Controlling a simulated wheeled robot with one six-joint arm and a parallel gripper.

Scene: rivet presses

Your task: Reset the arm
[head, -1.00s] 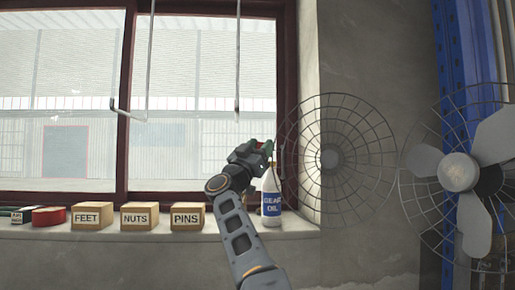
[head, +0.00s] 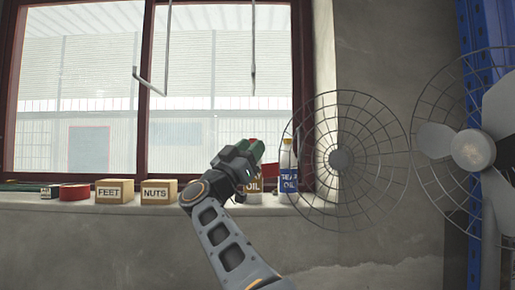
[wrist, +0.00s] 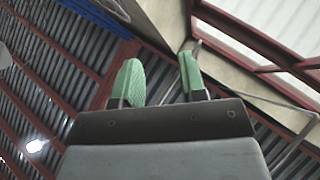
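My arm is raised in front of the window, and my gripper (head: 254,152) is in the middle of the head view, over the right part of the sill. In the wrist view, the two green fingers of my gripper (wrist: 158,74) stand apart with nothing between them. That view looks up past the fingers to the ceiling beams and the top of the window frame. In the head view, my gripper partly hides a bottle with an OIL label (head: 254,186).
A gear oil bottle (head: 289,178), a FEET box (head: 115,192), a NUTS box (head: 158,192) and a red roll (head: 75,191) stand on the sill (head: 90,212). A caged fan (head: 342,160) is right of my gripper, a larger fan (head: 474,150) farther right. A hooked rod (head: 166,60) hangs at the window.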

